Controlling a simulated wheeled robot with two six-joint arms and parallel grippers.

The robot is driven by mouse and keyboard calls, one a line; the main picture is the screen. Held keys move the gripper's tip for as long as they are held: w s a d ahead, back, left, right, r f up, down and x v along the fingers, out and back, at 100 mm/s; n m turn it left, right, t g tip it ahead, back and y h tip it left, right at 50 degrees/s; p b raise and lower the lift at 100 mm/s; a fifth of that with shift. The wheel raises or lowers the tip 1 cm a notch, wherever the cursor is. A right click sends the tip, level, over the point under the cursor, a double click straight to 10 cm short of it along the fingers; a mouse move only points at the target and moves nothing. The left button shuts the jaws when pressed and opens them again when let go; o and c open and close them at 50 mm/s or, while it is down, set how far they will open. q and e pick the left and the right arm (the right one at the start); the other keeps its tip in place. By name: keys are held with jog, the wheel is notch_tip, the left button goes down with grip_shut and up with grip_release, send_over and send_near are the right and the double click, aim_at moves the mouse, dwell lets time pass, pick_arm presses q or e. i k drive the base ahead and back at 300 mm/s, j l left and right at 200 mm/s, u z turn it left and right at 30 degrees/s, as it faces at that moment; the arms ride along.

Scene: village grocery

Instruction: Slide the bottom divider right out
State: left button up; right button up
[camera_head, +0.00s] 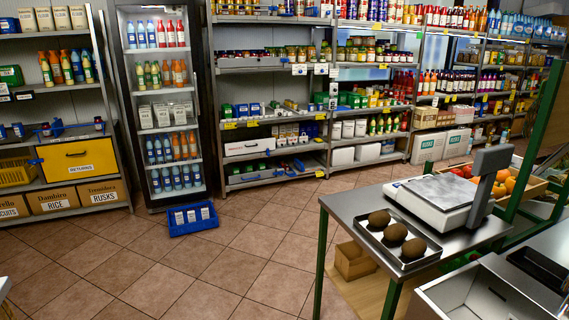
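No part clearly marked as a divider can be told apart at this distance. Small blue pieces stand on the shelves: one (298,165) on the lowest board of the middle shelf unit (275,182), and one (57,128) on the left shelf unit (68,185). I cannot tell whether either is the bottom divider. The narrow cooler (128,112) between them holds rows of bottles and cartons. Neither of my grippers is in view.
A blue crate (172,229) with white cartons stands on the floor before the cooler. A steel table (345,205) with scale (440,191) and tray (372,236) of brown round items fills the right foreground. Tiled floor (215,268) is free at centre-left.

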aim_at(300, 165)
jog(key=i+j+u, duration=0.15)
jog(key=i+u, duration=0.25)
jog(key=i, duration=0.55)
jog(key=i+l+u, duration=0.15)
jog(key=i+u, duration=0.2)
jog(key=i, duration=0.65)
jog(key=i+z, duration=0.15)
jog(key=i, duration=0.5)
jog(key=i+j+z, duration=0.15)
jog(key=i, duration=0.5)
jog(key=i+j+z, duration=0.15)
jog(key=i, duration=0.45)
jog(key=i+l+z, duration=0.35)
jog(key=i, duration=0.25)
jog(key=i+z, duration=0.35)
jog(key=i, duration=0.25)
jog(key=i+j+z, duration=0.1)
jog(key=i+z, duration=0.25)
jog(key=i, duration=0.25)
jog(key=i+l, duration=0.15)
jog(key=i, duration=0.15)
jog(key=i+l+u, duration=0.1)
jog(key=i, duration=0.2)
